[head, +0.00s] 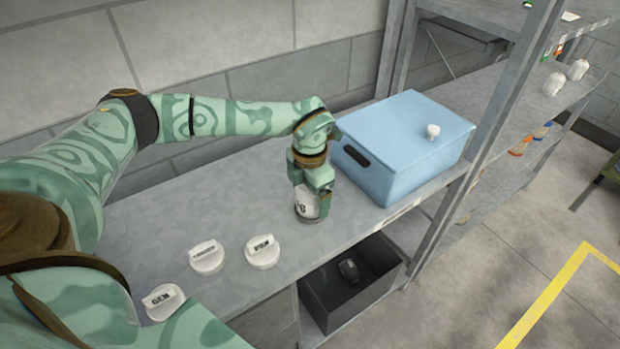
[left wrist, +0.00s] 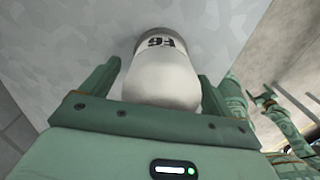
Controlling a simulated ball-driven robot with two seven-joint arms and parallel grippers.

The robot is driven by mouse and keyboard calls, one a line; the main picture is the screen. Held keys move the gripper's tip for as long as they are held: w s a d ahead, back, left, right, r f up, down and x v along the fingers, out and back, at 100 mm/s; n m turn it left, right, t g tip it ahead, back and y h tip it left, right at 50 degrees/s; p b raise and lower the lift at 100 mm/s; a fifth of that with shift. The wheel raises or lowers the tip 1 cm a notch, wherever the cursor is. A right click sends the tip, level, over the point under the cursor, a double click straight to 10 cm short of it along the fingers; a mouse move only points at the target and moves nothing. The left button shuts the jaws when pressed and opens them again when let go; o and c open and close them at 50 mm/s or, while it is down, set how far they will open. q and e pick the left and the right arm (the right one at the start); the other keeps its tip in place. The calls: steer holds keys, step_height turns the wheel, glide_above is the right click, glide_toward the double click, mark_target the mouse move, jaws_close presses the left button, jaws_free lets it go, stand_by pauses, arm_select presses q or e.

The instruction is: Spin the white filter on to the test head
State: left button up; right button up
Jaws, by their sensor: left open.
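The white filter (head: 306,204), with dark lettering, stands upright on the grey bench, with a darker grey ring at its base. My left gripper (head: 310,190) is over it from above, with its fingers on either side of the filter. In the left wrist view the filter (left wrist: 160,75) lies between the two open fingers, with a gap beside at least the left finger. A grey rim (left wrist: 152,33) shows at the filter's far end; I cannot tell whether this is the test head. My right arm shows partly at the right of the wrist view, too small to read its gripper.
Several white caps (head: 207,257) (head: 263,251) (head: 163,301) lie on the bench to the left. A blue box (head: 400,150) with a small white knob (head: 432,131) stands close on the right. A dark open bin (head: 350,285) is below the bench edge. A metal shelf post (head: 497,115) rises at the right.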

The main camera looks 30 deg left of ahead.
arm_select(q)
steer(key=shift+f, duration=0.4)
steer(key=c, duration=1.3)
steer(key=shift+o, duration=0.2)
steer(key=m+p, duration=0.1)
steer(key=m, duration=0.2)
steer(key=shift+r+p, duration=0.25)
steer(key=shift+p, duration=0.1)
steer(key=shift+m, duration=0.6)
steer(key=shift+f+m, duration=0.25)
steer(key=shift+m, duration=0.25)
steer(key=shift+a, duration=0.1)
